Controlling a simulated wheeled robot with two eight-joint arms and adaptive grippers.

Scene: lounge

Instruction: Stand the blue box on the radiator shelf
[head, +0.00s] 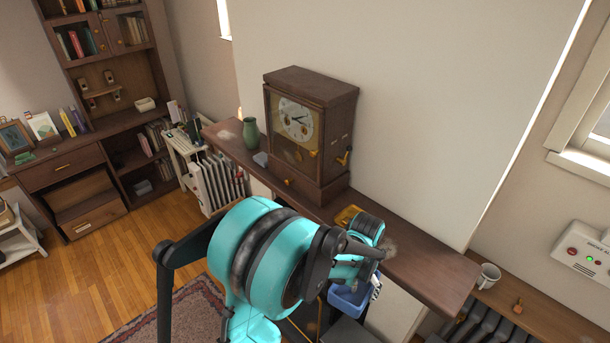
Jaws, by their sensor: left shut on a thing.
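The blue box (347,302) hangs below my left gripper (360,278), which is shut on it. The box is in front of the long dark wooden mantel shelf, near its right half. My teal arm and gripper cover its upper part, so its exact tilt is hard to tell. The radiator shelf (554,322) is the wooden board above a dark radiator (487,325) at the lower right. The box is apart from it, to the left. My right gripper is not in view.
A white mug (489,276) and a small orange-brown object (518,306) stand on the radiator shelf. The mantel shelf (425,267) holds a wooden clock (310,130) and a green vase (251,133). Its right end juts out between the box and the radiator shelf.

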